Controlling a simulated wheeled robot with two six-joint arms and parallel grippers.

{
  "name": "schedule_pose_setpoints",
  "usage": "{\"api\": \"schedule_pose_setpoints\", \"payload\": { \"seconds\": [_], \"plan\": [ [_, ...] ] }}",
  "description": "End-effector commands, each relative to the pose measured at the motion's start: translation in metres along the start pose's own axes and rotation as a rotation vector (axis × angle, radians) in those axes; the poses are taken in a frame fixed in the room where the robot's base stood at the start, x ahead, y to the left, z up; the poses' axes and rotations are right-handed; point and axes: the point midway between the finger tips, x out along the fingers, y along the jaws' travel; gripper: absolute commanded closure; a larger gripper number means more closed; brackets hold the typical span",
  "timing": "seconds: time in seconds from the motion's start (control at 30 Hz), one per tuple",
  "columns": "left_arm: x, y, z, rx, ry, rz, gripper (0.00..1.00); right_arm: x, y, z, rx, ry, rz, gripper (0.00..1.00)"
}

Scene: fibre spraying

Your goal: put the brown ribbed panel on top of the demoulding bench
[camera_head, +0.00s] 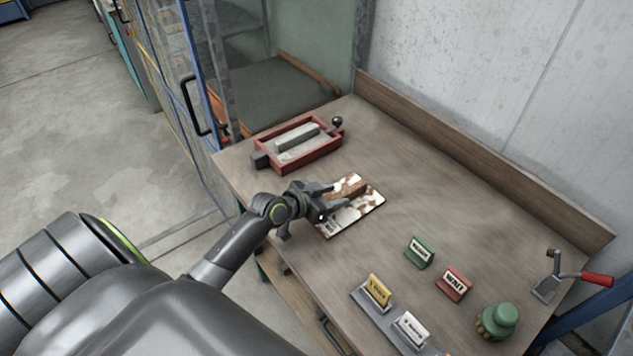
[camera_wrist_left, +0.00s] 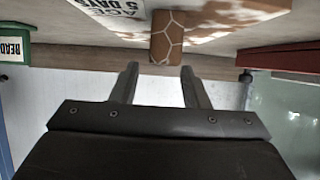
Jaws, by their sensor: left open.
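A flat panel with brown and white patches (camera_head: 359,212) lies on the wooden bench top (camera_head: 420,185). A raised brown block (camera_head: 351,188) stands on it. In the left wrist view the block (camera_wrist_left: 167,38) shows pale lines, and the panel (camera_wrist_left: 225,20) carries a label reading "AGE 5 DAYS". My left gripper (camera_head: 328,201) is open at the panel's left side. In the left wrist view its fingertips (camera_wrist_left: 160,70) point at the block, which lies just beyond them, roughly between the two. I cannot tell whether they touch it. My right gripper is not in view.
A red-framed mould (camera_head: 303,143) stands at the bench's far left. Green (camera_head: 419,252), red (camera_head: 453,284) and yellow (camera_head: 377,291) signs, a green-topped knob (camera_head: 497,320) and a red-handled tool (camera_head: 570,277) occupy the near right. The bench behind the panel is clear up to the backboard.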

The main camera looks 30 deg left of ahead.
Motion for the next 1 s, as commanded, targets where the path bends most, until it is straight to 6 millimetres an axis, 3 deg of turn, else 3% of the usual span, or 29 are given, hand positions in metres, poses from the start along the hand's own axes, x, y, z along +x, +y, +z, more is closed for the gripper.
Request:
{"api": "schedule_pose_setpoints", "payload": {
  "seconds": [0.6, 1.0],
  "plan": [
    [-0.104, -0.001, 0.002, 0.004, -0.004, -0.001, 0.59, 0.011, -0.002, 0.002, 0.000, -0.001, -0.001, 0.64],
    [-0.116, 0.000, 0.001, 0.000, -0.001, 0.001, 0.59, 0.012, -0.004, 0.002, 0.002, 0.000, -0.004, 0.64]
  ]
}}
